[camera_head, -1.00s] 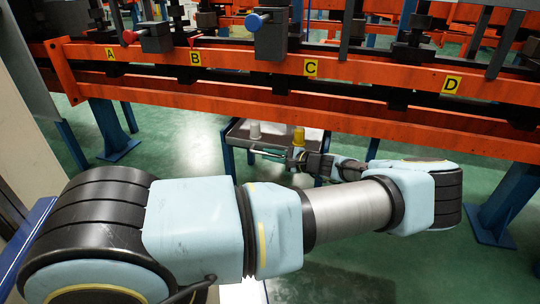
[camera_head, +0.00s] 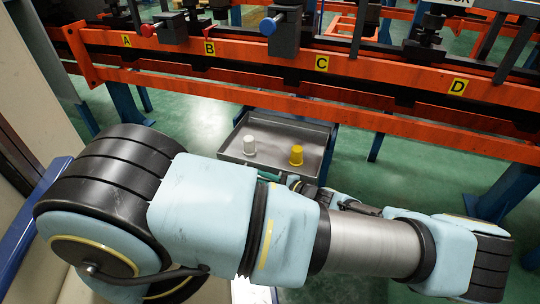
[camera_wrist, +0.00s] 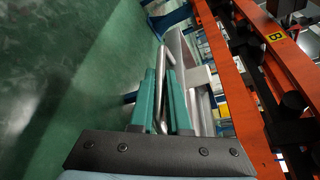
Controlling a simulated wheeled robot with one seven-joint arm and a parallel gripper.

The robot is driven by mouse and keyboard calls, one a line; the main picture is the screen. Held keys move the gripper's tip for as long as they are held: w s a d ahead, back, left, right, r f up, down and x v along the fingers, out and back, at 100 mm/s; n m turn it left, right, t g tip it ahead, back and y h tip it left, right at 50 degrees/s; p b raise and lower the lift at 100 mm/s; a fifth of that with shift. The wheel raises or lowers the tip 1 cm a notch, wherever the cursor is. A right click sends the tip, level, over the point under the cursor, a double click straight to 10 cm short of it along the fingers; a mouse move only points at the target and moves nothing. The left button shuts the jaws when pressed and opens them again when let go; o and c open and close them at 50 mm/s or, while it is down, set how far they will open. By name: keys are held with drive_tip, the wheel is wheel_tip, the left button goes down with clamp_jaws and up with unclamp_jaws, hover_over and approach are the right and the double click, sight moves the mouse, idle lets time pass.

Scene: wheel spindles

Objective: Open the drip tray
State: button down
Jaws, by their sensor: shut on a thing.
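The drip tray (camera_head: 272,140) is a shallow grey tray standing out from under the orange rail in the head view. A white cup (camera_head: 249,146) and a yellow cup (camera_head: 296,155) stand upright in it. In the wrist view, the two green fingers of my gripper (camera_wrist: 160,85) are shut on the tray's metal handle bar (camera_wrist: 160,62), beside the tray's grey front (camera_wrist: 181,48). In the head view my gripper (camera_head: 268,176) is at the tray's near edge, and my arm hides most of it and the handle.
Blue legs (camera_head: 508,190) stand on the green floor, which is clear around the tray.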

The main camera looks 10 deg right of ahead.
drive_tip(key=s+a+p, duration=0.1)
drive_tip(key=s+a, duration=0.2)
drive_tip(key=s, duration=0.2)
drive_tip(key=shift+s+p, duration=0.35)
drive_tip(key=c, duration=0.9)
unclamp_jaws()
drive_tip(key=p+v, duration=0.1)
drive_tip(key=v, duration=0.9)
drive_tip(key=shift+s+d, duration=0.25)
drive_tip(key=shift+s, duration=0.05)
